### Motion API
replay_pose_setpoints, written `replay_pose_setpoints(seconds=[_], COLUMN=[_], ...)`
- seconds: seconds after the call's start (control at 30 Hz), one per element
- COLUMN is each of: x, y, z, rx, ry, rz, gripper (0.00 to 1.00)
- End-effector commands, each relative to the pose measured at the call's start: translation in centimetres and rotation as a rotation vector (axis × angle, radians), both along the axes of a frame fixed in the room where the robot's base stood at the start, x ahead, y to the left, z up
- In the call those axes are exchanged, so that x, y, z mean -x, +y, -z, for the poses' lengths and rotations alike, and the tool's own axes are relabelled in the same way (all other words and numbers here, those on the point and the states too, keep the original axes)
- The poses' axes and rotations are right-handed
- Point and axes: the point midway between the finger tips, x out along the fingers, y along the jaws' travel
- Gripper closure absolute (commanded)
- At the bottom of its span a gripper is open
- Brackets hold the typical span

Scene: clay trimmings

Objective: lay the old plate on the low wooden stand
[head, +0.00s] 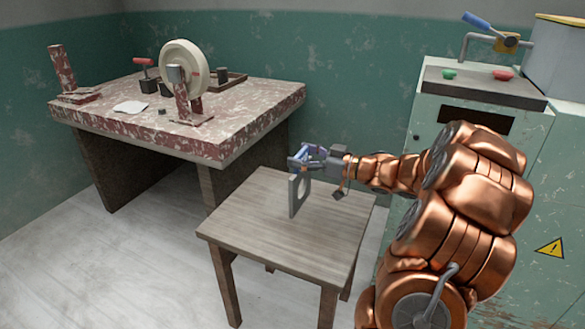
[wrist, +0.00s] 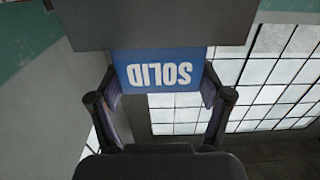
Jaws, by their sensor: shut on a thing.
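My gripper (head: 302,163) is shut on the plate's upper part. In the wrist view a dark grey slab, which looks like the plate (wrist: 160,24), lies across the far end of the fingers. A blue piece (wrist: 160,78) with the upside-down word SOLID shows between the fingers.
A red-flecked bench (head: 235,130) with a wheel (head: 184,62) and small tools stands behind left. A pale green cabinet (head: 432,150) stands at the right, close to my arm. The stand's top is otherwise bare, with open floor (head: 110,265) to its left.

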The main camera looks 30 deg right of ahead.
Motion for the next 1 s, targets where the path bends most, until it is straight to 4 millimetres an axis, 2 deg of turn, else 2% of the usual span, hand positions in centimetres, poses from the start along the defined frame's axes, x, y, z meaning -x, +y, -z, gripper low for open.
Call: replay_pose_setpoints(seconds=[0.13, 0.47, 0.7, 1.0], x=[-1.5, -2.7, -2.7, -2.7], y=[0.7, 1.3, 1.2, 1.2], z=[0.1, 0.2, 3.4, 3.7], rx=[0.000, -0.003, -0.005, -0.002], ry=[-0.004, -0.003, -0.002, -0.002], rz=[-0.002, -0.002, 0.002, 0.000], gripper=[0.92, 0.92, 0.92, 0.92])
